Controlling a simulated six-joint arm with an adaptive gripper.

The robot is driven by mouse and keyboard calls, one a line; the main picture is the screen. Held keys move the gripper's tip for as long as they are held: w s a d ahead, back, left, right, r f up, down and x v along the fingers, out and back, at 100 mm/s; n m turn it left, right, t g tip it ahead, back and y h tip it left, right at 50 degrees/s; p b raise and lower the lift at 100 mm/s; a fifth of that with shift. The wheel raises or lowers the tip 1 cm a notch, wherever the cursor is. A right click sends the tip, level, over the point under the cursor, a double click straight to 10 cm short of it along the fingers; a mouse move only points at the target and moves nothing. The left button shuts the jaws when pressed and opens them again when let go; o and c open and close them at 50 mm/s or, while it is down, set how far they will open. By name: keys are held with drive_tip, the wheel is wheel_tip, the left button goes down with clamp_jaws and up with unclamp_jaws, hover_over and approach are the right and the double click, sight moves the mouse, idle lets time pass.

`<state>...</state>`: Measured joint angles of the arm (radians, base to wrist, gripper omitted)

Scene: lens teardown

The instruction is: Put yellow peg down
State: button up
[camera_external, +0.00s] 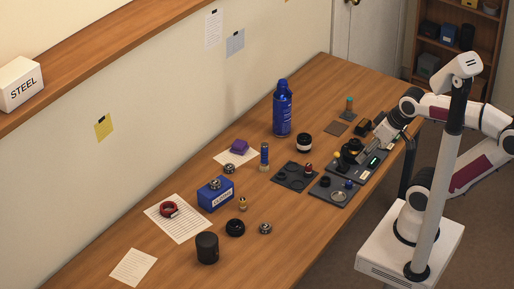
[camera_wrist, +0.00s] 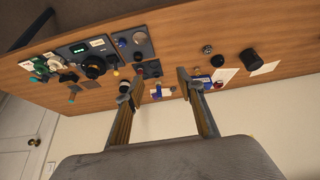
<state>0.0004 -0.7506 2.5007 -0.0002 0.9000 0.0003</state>
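A small yellow spot, likely the yellow peg (camera_wrist: 115,73), shows in the wrist view beside a black round part (camera_wrist: 95,66) on the dark panel. It looks upright, but it is too small to be sure. In the external view a small yellowish part (camera_external: 337,155) shows near the same panel. My gripper (camera_wrist: 160,77) is open in the wrist view, with a clear gap between its fingertips and nothing held. In the external view my gripper (camera_external: 368,152) is above the dark panel, small and partly merged with the parts behind it.
A dark panel with a green display (camera_external: 374,162) and dark trays (camera_external: 325,197) crowd the right of the table. A tall blue spray can (camera_external: 282,108) stands behind them. A blue box (camera_external: 215,194) and several small round parts lie left.

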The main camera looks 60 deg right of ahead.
drive_tip(key=shift+w, duration=0.1)
drive_tip(key=w+a+f+n+t, duration=0.15)
drive_tip(key=w+f, duration=0.25)
drive_tip(key=w, duration=0.7)
drive_tip(key=w+a+f+n+t, duration=0.15)
drive_tip(key=w+f, duration=0.35)
drive_tip(key=w, duration=0.7)
drive_tip(key=n+t+y, duration=0.1)
drive_tip(key=t+y, duration=0.3)
approach(243, 204)
drive_tip(key=w, duration=0.1)
drive_tip(key=w+d, duration=0.1)
drive_tip(key=w, duration=0.1)
drive_tip(key=shift+f, duration=0.15)
drive_tip(key=shift+s+a+f+y, duration=0.15)
drive_tip(key=shift+a+f+y, duration=0.1)
drive_tip(key=shift+f, duration=0.1)
drive_tip(key=shift+s+a+f+y, duration=0.15)
drive_tip(key=shift+s+f+y, duration=0.1)
drive_tip(key=shift+f, duration=0.15)
drive_tip(key=shift+w, duration=0.15)
drive_tip(key=shift+x, duration=1.25)
